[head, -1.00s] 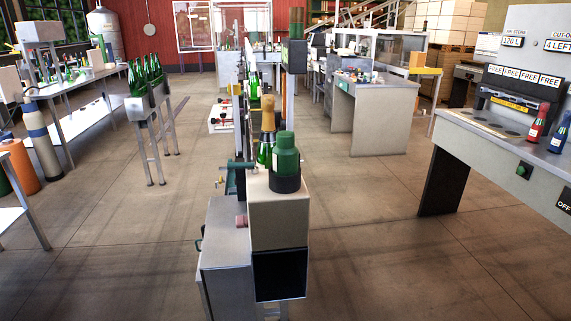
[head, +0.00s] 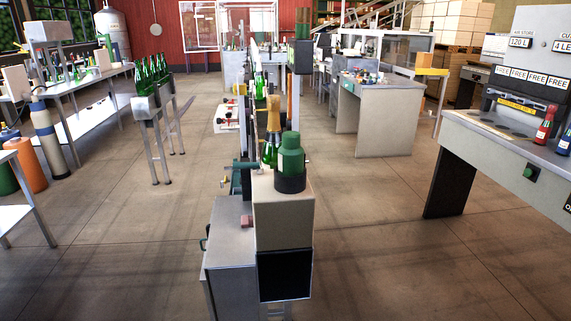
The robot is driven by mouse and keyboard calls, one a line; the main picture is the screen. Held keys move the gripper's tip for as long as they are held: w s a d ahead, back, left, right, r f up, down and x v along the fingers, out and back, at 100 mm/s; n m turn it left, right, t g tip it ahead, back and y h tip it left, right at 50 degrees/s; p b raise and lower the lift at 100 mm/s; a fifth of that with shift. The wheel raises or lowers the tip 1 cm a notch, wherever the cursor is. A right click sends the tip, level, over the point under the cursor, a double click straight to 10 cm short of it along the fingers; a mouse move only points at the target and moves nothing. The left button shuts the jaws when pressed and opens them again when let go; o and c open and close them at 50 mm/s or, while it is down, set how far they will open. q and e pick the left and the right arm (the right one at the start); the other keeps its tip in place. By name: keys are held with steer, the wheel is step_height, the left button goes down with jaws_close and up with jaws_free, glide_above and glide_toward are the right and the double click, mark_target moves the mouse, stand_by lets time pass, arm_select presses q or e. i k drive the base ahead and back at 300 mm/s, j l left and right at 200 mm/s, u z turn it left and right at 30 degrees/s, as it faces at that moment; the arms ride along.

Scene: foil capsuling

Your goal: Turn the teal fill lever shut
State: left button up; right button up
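A small teal part (head: 237,182), which may be the fill lever, shows at the left side of the narrow machine (head: 283,214) in the middle of the head view. It is small and partly lost among other fittings, so I cannot tell its angle or whether it is open or shut. A green bottle with a gold foil top (head: 273,120) stands just behind the machine's front box. A dark green capped cylinder (head: 290,160) sits on top of that box. Neither of my grippers is in view.
A counter (head: 500,150) with red and blue bottles is at the right. A stand of green bottles (head: 150,100), a gas cylinder (head: 47,135) and a long table are at the left. A desk (head: 380,115) is behind right.

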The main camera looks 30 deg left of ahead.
mark_target(259, 169)
steer(key=i+j+z, duration=0.15)
steer(key=j, duration=0.9)
steer(key=j+z, duration=0.15)
steer(key=j, duration=0.95)
steer(key=j+z, duration=0.15)
steer(key=j, duration=0.9)
steer(key=k+j+z, duration=0.2)
steer(key=j, duration=0.9)
steer(key=i, duration=0.1)
